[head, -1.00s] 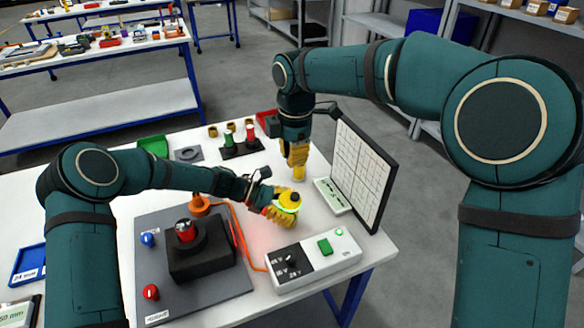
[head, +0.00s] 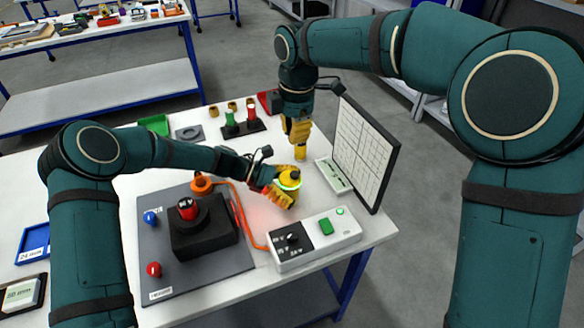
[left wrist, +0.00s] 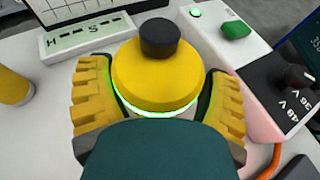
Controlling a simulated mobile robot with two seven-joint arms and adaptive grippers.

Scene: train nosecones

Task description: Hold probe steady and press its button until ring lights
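The probe (head: 289,179) has a yellow domed body, a dark button on top and a ring glowing green. In the left wrist view the probe (left wrist: 158,78) stands between the ribbed yellow fingers of my left gripper (left wrist: 157,112), one on each side. My left gripper (head: 277,193) is shut on it in the head view, above the table. My right gripper (head: 298,131) points down just behind the probe, above a yellow cylinder (head: 300,152). Whether it grips that cylinder is unclear. The cylinder also shows at the left wrist view's left edge (left wrist: 12,87).
A black-and-white control box (head: 315,239) with a green button and a lit green lamp is close in front. An orange cable (head: 243,222) runs to it. A grey plate (head: 225,265) with a black block lies left. A panel (head: 363,153) stands right.

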